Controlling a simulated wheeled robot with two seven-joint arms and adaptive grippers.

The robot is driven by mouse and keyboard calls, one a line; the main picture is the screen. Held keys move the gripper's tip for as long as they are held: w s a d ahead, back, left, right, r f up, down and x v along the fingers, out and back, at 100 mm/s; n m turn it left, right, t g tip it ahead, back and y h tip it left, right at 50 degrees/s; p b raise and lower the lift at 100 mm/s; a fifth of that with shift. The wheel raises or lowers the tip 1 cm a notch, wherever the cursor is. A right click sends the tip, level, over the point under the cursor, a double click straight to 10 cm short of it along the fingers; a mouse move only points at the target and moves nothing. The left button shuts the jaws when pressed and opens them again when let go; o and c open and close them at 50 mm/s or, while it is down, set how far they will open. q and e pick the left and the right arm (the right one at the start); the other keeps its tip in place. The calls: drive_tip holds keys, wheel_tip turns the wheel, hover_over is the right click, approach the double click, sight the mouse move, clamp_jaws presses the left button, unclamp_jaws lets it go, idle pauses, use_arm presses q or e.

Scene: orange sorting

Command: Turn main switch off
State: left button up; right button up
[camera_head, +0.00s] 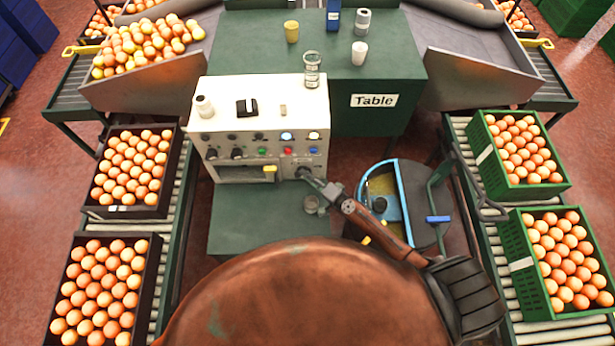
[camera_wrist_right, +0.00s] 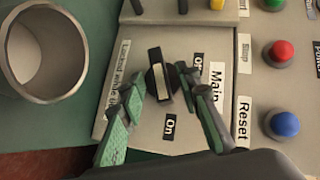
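The main switch is a black knob with a light stripe, on the white control panel's lower right corner. In the right wrist view, the switch (camera_wrist_right: 159,76) has its stripe end toward the "On" label (camera_wrist_right: 170,126); the "Off" label (camera_wrist_right: 199,63) is at its upper right. My right gripper (camera_wrist_right: 163,84) has its green-padded fingers apart, one on each side of the knob, with small gaps seeming to show. In the head view, my right gripper (camera_head: 314,180) is at the panel's lower right and mostly covers the switch. My left gripper is not in view.
The control box (camera_head: 255,105) has buttons and lamps above the switch. A metal cup (camera_wrist_right: 42,52) is at left. A blue-rimmed round bin (camera_head: 403,200) stands right of the box.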

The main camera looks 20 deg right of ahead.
clamp_jaws()
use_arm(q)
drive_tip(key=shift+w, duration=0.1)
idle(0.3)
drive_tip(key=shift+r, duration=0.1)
